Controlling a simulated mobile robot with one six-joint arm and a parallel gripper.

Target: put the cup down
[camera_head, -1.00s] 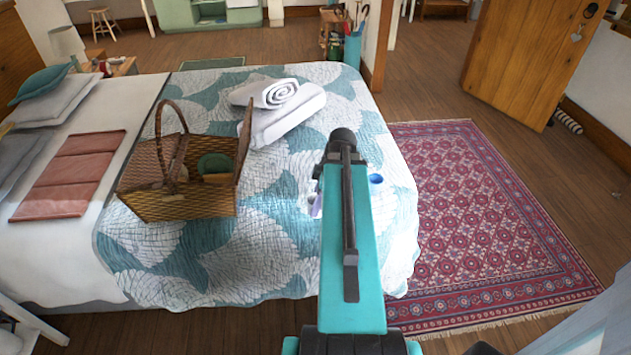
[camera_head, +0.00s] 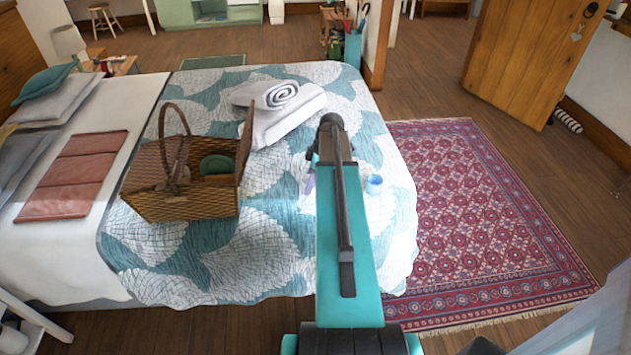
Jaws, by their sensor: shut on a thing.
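A small blue cup (camera_head: 374,181) shows just right of my arm link, over the near right part of the bed (camera_head: 270,240). My arm reaches out above the bed, and its teal link covers the place where my gripper would show. The jaws and their contact with the cup are hidden behind it. I cannot tell whether the cup touches the quilt or is held above it. A small lilac shape peeks out left of the link, too small to identify.
A wicker basket (camera_head: 180,205) with a raised handle and open lid stands on the bed, left of my arm. White towels (camera_head: 285,128), one rolled, lie behind it. Quilt between basket and arm is clear. A red patterned rug (camera_head: 480,220) lies right of the bed.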

